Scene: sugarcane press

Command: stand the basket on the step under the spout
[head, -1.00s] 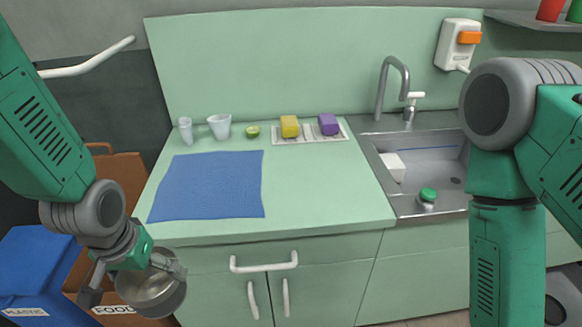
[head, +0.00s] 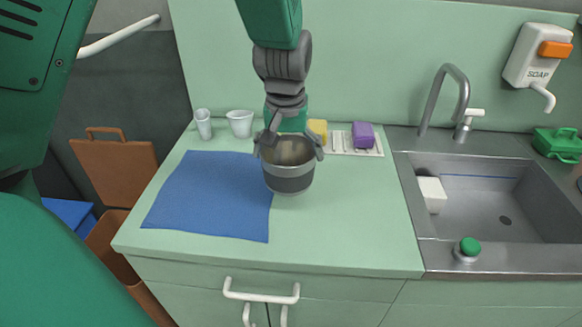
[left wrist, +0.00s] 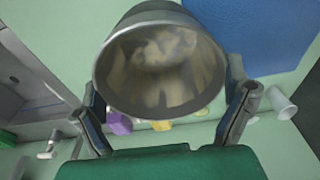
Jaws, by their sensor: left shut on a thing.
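My left gripper (head: 289,148) is shut on a round metal basket (head: 289,180), grey with a darker band. It holds the basket upright over the counter at the right edge of the blue mat. I cannot tell whether its bottom touches the counter. In the left wrist view the basket (left wrist: 160,65) fills the upper middle between the fingers, its inside stained brownish and holding no clear object. No step shows under a press spout; the only spout I see is the sink tap (head: 445,95). My right gripper is out of view.
The blue mat (head: 205,195) lies on the green counter (head: 350,225). Two cups (head: 240,123) stand at the back left. A yellow sponge (head: 318,130) and purple sponge (head: 363,135) lie on a rack. The sink (head: 490,200) is at right. An open brown bin (head: 115,170) is at left.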

